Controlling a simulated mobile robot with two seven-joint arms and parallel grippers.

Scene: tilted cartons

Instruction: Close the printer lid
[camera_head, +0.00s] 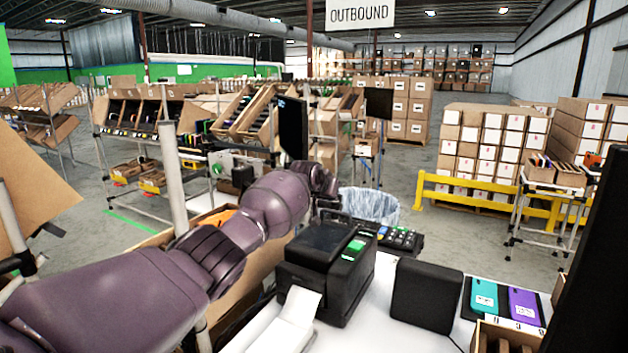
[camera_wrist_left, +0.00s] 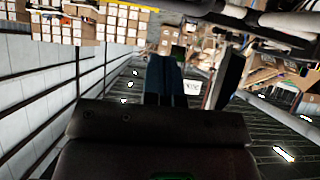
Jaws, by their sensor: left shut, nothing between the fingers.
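The black label printer (camera_head: 330,275) stands on the white table. A white paper strip (camera_head: 298,303) comes out of its front, and green buttons are on its top right. Its dark lid (camera_head: 320,243) looks low over the body; I cannot tell whether it is fully shut. My left arm reaches in from the left, and my left gripper (camera_head: 330,205) is above and behind the printer, partly hidden by my wrist. In the left wrist view, the left gripper (camera_wrist_left: 165,80) has its fingers together, with nothing between them. The printer cannot be made out there. My right gripper is not in view.
A black box (camera_head: 426,294) stands right of the printer. Teal (camera_head: 484,296) and purple (camera_head: 523,305) phones lie further right. A keypad (camera_head: 400,240) and a lined bin (camera_head: 370,205) are behind the printer. A dark panel (camera_head: 598,270) fills the right edge.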

